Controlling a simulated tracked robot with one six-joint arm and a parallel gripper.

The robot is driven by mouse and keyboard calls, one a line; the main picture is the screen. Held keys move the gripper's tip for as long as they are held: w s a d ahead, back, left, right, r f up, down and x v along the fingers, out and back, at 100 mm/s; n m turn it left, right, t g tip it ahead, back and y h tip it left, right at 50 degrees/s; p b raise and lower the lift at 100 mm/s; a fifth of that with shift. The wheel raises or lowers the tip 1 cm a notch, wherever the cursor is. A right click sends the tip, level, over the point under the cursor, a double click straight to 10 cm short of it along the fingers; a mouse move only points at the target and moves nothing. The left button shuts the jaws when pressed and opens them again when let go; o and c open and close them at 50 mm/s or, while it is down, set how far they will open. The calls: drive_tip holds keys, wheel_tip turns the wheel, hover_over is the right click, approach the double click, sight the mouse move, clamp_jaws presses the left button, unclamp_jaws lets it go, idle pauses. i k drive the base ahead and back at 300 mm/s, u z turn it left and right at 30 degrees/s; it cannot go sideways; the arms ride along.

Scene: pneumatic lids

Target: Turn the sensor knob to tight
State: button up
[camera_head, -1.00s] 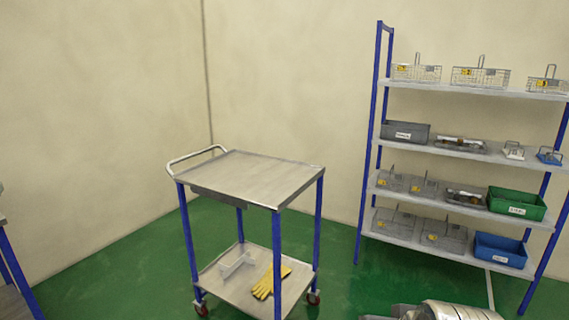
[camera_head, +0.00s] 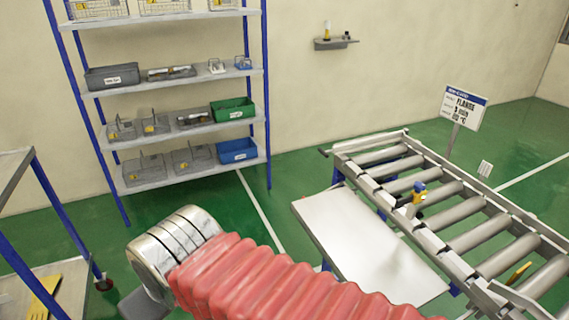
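My gripper is out of the picture. My arm, with a ribbed red sleeve and a silvery metal joint, fills the lower middle of the head view. I cannot pick out the sensor knob for sure.
A blue-framed shelf rack (camera_head: 178,82) with baskets and bins stands at the back left. A metal cart (camera_head: 15,165) is at the left edge. A pale flat plate (camera_head: 370,250) adjoins the conveyor's near side. Green floor lies open between rack and conveyor.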

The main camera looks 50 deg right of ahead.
sight(418, 187)
drive_tip(key=z, duration=2.4)
